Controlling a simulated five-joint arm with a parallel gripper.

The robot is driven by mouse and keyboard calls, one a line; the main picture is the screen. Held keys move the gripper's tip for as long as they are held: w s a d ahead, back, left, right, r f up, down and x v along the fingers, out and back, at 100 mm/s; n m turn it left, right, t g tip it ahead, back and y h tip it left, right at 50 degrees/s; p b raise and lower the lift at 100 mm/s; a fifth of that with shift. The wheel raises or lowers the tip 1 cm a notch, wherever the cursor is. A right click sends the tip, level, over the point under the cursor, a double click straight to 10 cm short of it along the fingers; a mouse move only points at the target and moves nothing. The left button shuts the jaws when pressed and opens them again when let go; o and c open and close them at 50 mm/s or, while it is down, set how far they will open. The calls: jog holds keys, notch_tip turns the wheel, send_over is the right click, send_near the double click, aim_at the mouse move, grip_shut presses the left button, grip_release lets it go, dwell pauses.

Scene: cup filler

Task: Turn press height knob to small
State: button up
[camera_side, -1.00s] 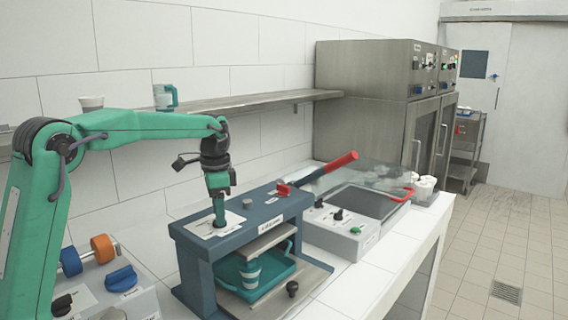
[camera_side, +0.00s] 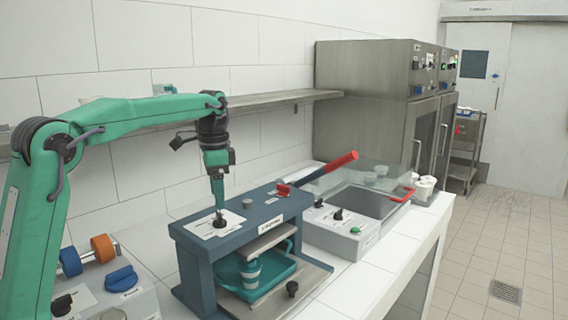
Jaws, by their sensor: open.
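The press is a blue frame (camera_side: 262,214) on the white counter. On its top left a small black knob (camera_side: 220,222) sits on a white label plate (camera_side: 232,218); the markings are too small to read. My gripper (camera_side: 219,205) points straight down just above this knob, open and apparently clear of it. The knob's exact pointing direction cannot be told at this size.
A red-handled lever (camera_side: 340,162) rises behind the press. A grey box with a blue knob (camera_side: 121,279) is at lower left. A shelf (camera_side: 270,101) runs along the wall.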

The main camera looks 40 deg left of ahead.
aim_at(218, 215)
jog(key=shift+r, duration=1.4)
jog(key=shift+s, duration=0.1)
jog(key=shift+s+d+r, duration=0.1)
jog(key=shift+s+d, duration=0.05)
jog(key=shift+d, duration=0.05)
jog(key=s+d+f+n+t, duration=0.1)
jog(key=s+d+n+t, duration=0.35)
jog(key=s, duration=0.85)
jog(key=s+d+f+n+t, duration=0.1)
jog(key=s+d+f, duration=0.4)
jog(key=s+f, duration=0.3)
jog(key=s, duration=0.2)
jog(key=shift+s+f+n, duration=0.3)
jog(key=shift+f+n, duration=0.05)
jog(key=shift+f, duration=0.05)
